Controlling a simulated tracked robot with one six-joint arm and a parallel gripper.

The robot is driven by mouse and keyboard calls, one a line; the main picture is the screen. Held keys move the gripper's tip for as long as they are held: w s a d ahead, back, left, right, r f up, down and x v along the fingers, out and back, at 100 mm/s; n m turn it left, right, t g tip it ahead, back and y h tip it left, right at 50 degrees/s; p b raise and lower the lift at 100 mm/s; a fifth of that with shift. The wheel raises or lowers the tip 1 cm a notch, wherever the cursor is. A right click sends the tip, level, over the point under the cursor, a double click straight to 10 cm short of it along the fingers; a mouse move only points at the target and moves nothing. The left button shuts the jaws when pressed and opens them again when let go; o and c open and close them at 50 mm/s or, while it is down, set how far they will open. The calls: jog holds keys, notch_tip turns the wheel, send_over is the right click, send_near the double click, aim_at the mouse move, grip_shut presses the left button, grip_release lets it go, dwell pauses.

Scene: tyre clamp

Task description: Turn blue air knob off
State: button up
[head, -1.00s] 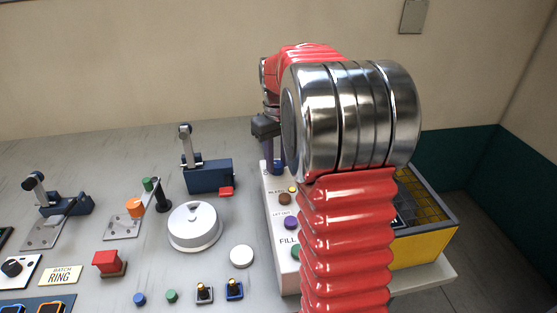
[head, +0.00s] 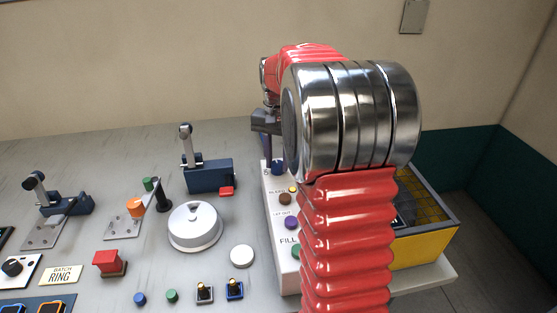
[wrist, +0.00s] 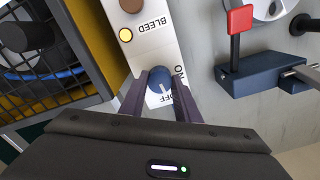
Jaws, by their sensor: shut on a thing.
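The blue air knob (wrist: 159,80) sits at the end of a white panel (wrist: 155,50), between my two fingers in the wrist view. My gripper (wrist: 160,88) is shut on it, with a dark purple finger on each side. The knob's pale mark points down and slightly right, toward the "OFF" lettering; "ON" is printed to its right. In the head view the blue knob (head: 278,168) shows at the panel's far end, partly hidden. My gripper (head: 267,148) reaches down to it there, partly covered by my arm.
A yellow button (wrist: 126,35) and a brown knob (wrist: 131,5) lie farther along the panel. A dark blue lever block (wrist: 262,77) with a red-tipped lever stands to the right. A yellow bin (wrist: 90,60) with dark mesh stands close to the left.

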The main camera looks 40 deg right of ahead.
aim_at(278, 164)
jog(key=shift+d+m, duration=0.1)
jog(key=shift+m, duration=0.5)
jog(key=o, duration=1)
jog(key=shift+o, duration=0.2)
jog(key=shift+r, duration=0.15)
notch_tip(278, 164, up, 14)
jog(key=shift+f, duration=0.25)
